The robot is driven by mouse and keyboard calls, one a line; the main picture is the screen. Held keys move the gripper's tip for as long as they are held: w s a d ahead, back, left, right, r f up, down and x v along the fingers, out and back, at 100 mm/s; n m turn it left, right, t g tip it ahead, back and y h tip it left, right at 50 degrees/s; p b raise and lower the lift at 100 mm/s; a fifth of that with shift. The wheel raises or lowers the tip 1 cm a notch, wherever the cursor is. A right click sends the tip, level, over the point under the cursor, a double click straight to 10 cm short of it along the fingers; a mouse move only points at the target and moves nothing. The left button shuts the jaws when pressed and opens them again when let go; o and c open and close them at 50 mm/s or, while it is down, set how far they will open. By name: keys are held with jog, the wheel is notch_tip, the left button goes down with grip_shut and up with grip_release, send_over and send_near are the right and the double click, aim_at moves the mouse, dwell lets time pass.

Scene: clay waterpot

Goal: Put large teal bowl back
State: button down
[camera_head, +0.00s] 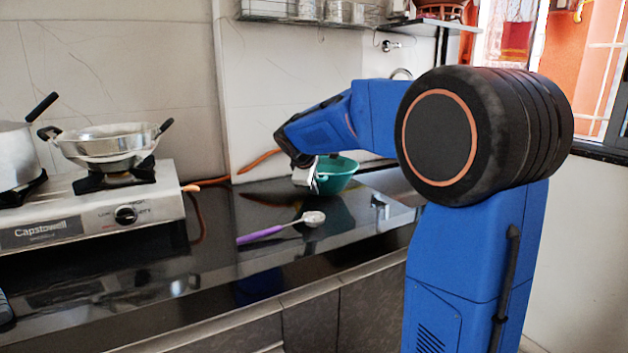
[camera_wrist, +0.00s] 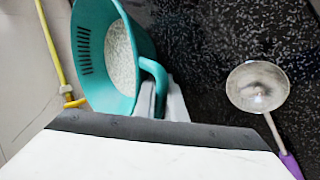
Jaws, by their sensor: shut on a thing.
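The large teal bowl (camera_head: 338,172) is at the back of the dark counter near the wall, at the end of my arm. In the wrist view the bowl (camera_wrist: 90,60) has a row of slots in its side, a loop handle and a pale speckled surface inside. My gripper (camera_head: 306,180) is at the bowl's left side in the head view. In the wrist view my gripper (camera_wrist: 165,102) is shut on the bowl at its handle. The fingertips are partly hidden by the handle. I cannot tell whether the bowl touches the counter.
A ladle with a purple handle (camera_head: 262,235) lies on the counter in front of the bowl; its round metal head shows in the wrist view (camera_wrist: 258,87). A gas stove (camera_head: 90,215) with a metal pan (camera_head: 110,145) and a pot stands left. A shelf (camera_head: 310,18) hangs above.

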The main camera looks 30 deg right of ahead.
jog(key=shift+f, duration=0.95)
dwell(0.5)
jog(key=c, duration=1.7)
grip_release()
jog(key=shift+c, duration=0.2)
jog(key=v, duration=1.7)
jog(key=shift+a+r, duration=0.15)
jog(key=shift+r, duration=0.05)
jog(key=shift+s, duration=0.2)
